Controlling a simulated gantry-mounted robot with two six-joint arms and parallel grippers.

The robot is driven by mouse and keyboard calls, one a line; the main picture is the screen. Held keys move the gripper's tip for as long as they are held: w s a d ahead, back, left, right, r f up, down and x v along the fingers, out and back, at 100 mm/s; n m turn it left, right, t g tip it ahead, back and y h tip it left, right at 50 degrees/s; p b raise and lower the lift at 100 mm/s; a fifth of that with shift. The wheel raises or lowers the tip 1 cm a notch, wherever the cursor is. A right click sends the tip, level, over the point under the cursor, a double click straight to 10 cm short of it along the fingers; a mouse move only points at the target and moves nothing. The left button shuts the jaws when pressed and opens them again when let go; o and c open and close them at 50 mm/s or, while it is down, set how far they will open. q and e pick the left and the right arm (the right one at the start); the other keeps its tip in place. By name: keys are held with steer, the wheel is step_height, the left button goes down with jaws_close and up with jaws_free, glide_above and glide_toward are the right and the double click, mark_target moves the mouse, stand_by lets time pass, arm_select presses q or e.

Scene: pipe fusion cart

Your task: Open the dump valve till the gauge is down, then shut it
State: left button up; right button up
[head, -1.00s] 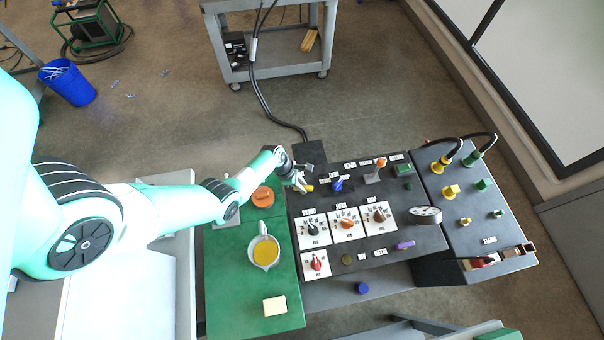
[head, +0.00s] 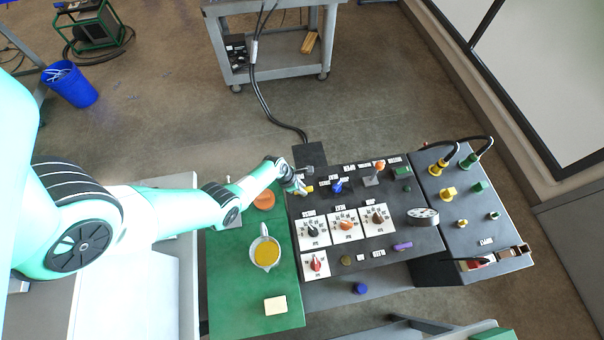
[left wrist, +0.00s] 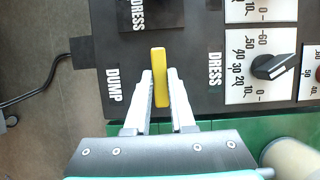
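The dump valve's yellow handle (left wrist: 159,76) stands beside the DUMP label (left wrist: 113,92) in the left wrist view. It also shows as a small yellow bar (head: 308,189) at the panel's left edge in the head view. My left gripper (left wrist: 161,80) has its two fingers on either side of the handle, with narrow gaps visible, so it looks open around it. In the head view my left gripper (head: 300,187) is at the handle. My right gripper is not in view.
Several dial knobs (head: 346,224) and a blue knob (head: 337,186) sit close on the dark panel. A jug of yellow liquid (head: 265,251) and an orange disc (head: 264,200) stand on the green top (head: 228,290) at left. A black cable runs behind the panel.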

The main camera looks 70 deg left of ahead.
arm_select(q)
steer(key=o, duration=0.5)
steer(key=shift+c, duration=0.2)
steer(key=p+v, duration=0.7)
steer(key=v, duration=0.4)
steer(key=shift+r, duration=0.3)
